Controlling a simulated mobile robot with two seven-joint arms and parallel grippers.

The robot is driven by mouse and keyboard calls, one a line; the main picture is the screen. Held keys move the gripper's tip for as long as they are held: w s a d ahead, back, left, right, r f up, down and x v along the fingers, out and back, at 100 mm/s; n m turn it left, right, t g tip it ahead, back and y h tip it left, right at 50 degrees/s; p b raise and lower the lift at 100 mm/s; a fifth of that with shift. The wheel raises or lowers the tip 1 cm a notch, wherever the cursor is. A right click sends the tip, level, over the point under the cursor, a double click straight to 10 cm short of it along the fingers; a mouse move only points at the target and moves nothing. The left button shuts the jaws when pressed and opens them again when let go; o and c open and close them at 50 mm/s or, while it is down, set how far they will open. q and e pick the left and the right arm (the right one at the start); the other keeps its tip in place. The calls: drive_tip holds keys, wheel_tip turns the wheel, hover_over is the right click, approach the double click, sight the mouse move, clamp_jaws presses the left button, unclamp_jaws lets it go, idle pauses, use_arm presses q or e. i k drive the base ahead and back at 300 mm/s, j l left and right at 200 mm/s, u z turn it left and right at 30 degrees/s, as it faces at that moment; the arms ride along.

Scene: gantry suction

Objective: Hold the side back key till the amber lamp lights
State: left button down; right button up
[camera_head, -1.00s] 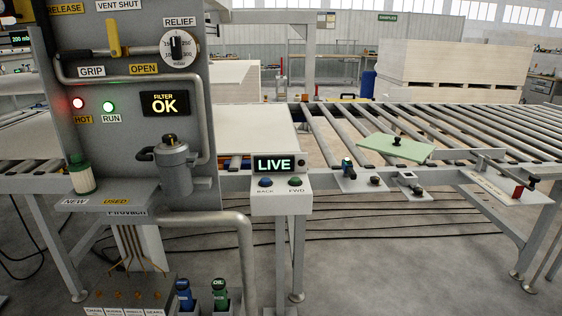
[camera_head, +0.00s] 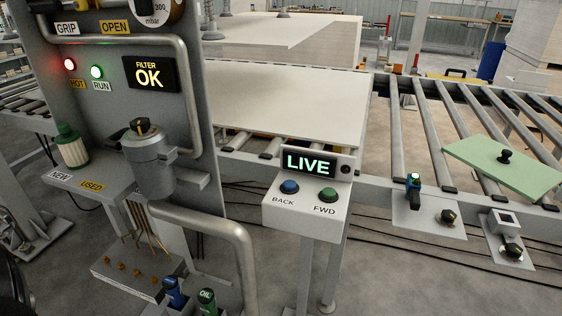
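The BACK key is a round blue button (camera_head: 289,187) on the sloped top of a white control box (camera_head: 305,224), in the lower middle of the head view. A green FWD button (camera_head: 327,195) sits to its right. Above them a display (camera_head: 308,163) reads LIVE in green. A small dark round fitting (camera_head: 345,169) right of the display is unlit; I cannot tell whether it is the amber lamp. No lit amber lamp shows near the keys. Neither of my grippers is in view, and nothing touches the keys.
A grey panel with pipes and a FILTER OK display (camera_head: 150,75) stands left of the box. A shelf (camera_head: 85,187) juts from it. Behind is a roller conveyor with a large pale board (camera_head: 290,100). A green plate (camera_head: 503,168) lies at the right. Floor before the box is clear.

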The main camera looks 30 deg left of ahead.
sight(289, 185)
drive_tip(key=i+l+u, duration=0.3)
drive_tip(key=i, duration=0.15)
drive_tip(key=i+l+u, duration=0.3)
drive_tip(key=i+l, duration=0.1)
